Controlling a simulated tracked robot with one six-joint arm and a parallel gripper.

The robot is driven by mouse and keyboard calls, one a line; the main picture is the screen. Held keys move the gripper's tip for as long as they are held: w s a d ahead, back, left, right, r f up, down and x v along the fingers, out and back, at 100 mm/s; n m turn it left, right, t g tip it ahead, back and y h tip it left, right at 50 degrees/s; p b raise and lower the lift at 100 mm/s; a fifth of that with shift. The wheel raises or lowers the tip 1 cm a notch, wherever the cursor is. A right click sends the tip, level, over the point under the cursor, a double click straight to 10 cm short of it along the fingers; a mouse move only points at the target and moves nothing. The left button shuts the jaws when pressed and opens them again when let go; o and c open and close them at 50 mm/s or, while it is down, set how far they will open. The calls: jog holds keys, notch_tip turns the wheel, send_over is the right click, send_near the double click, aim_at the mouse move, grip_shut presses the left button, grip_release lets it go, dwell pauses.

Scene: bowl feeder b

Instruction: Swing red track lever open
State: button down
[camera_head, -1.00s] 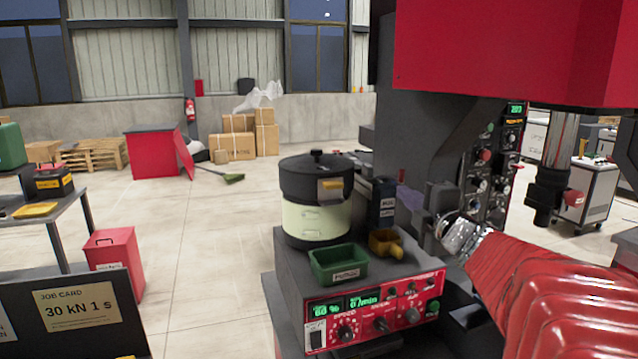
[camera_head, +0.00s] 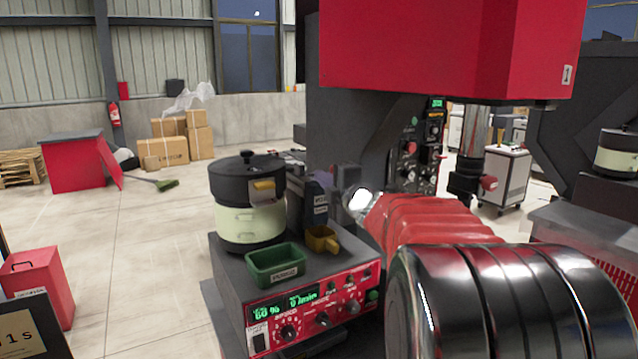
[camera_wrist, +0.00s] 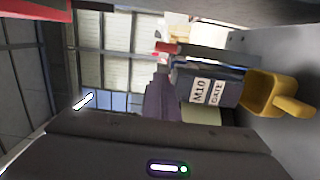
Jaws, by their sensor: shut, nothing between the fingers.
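A dark block labelled M10 GATE (camera_wrist: 210,90) fills the middle of the wrist view; it also stands beside the bowl feeder in the head view (camera_head: 316,205). A small red piece (camera_wrist: 166,47) on a dark bar shows above it in the wrist view; I cannot tell if it is the red track lever. The bowl feeder (camera_head: 250,215) is a cream and black drum. My gripper (camera_head: 340,180) is shut and empty, just right of the gate block and mostly hidden by my arm. Its fingertips are not clear, and I see no contact.
A green bin (camera_head: 276,265) and a yellow scoop (camera_head: 322,240) stand on the red control box (camera_head: 312,318) in front of the feeder. The scoop is close in the wrist view (camera_wrist: 275,95). A large red machine head (camera_head: 440,50) overhangs my arm.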

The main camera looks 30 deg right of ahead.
jog(key=shift+w+d, duration=0.1)
jog(key=shift+d, duration=1.25)
